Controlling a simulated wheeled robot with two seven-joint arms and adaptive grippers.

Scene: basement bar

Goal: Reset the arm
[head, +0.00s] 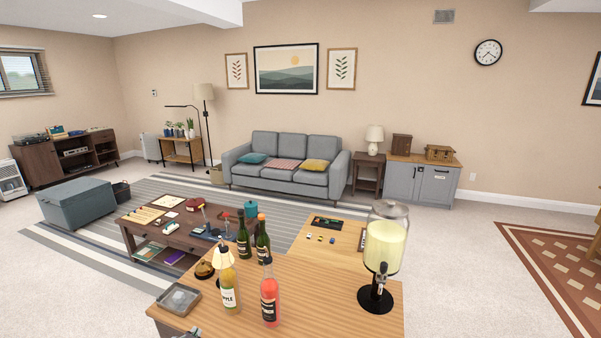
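Neither of my grippers can be made out in the head view, and no arm of mine shows clearly. A small dark shape at the bottom edge, by the counter's front left corner, is too cut off to identify. The wooden bar counter (335,300) is in front of me.
A grey tray (178,299) sits at the counter's left edge. A low brown table (170,233) with many small items stands beyond it. Farther back are a grey sofa (290,165) and a blue-grey chest (77,203). Carpet (455,275) to the right of the counter is clear.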

